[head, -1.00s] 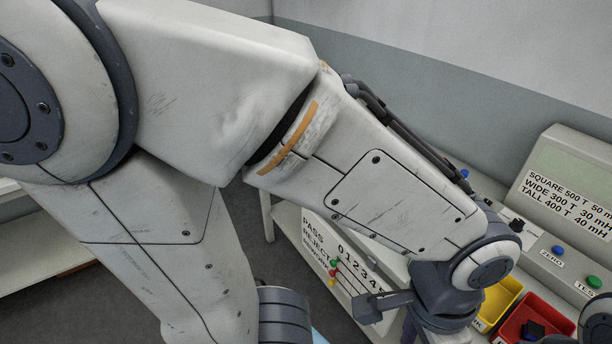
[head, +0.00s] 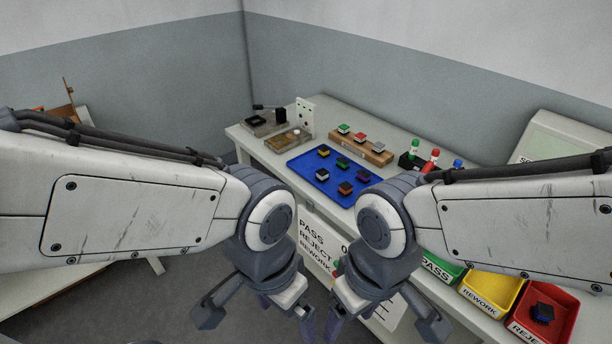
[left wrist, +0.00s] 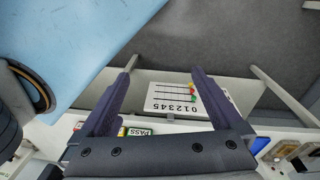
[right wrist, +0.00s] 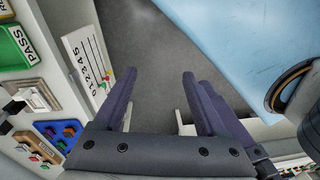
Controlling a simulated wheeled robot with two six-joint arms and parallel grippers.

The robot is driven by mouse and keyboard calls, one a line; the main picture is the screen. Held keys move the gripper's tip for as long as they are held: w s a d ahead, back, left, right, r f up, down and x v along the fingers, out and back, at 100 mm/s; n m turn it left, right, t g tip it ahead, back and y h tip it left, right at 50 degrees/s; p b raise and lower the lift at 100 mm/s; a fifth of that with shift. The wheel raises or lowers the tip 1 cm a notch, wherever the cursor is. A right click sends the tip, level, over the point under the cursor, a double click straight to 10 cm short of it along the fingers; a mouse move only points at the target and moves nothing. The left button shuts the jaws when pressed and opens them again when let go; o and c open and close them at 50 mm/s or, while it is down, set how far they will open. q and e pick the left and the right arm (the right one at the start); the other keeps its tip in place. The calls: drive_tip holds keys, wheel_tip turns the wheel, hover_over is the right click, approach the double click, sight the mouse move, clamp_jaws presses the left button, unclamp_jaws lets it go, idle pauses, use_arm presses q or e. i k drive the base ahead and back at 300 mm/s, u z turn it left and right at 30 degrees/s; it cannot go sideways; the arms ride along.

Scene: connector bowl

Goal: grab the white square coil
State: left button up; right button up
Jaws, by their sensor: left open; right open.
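A small coil with a whitish square top (head: 379,147) sits at the right end of a wooden rack (head: 354,146) on the workbench, beside a red-topped and a green-topped one. I take it for the white square coil; it is small in the head view. My left gripper (head: 256,320) is open and empty in front of the bench, low and well short of the rack. My right gripper (head: 386,326) is open and empty beside it, also low and away from the rack. Both open jaws show in the left wrist view (left wrist: 165,68) and right wrist view (right wrist: 159,73).
A blue tray (head: 305,163) with several dark, coloured-top parts lies before the rack. A fixture (head: 265,122) stands at the back left. Green, yellow (head: 490,290) and red (head: 565,312) bins line the right front. The bench's front edge lies between grippers and rack.

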sight(323, 175)
drive_tip(key=u, duration=0.5)
drive_tip(key=k, duration=0.65)
drive_tip(key=u, duration=0.65)
drive_tip(key=i, duration=1.75)
drive_tip(key=z, duration=1.25)
drive_tip(key=i, duration=0.65)
drive_tip(key=z, duration=0.65)
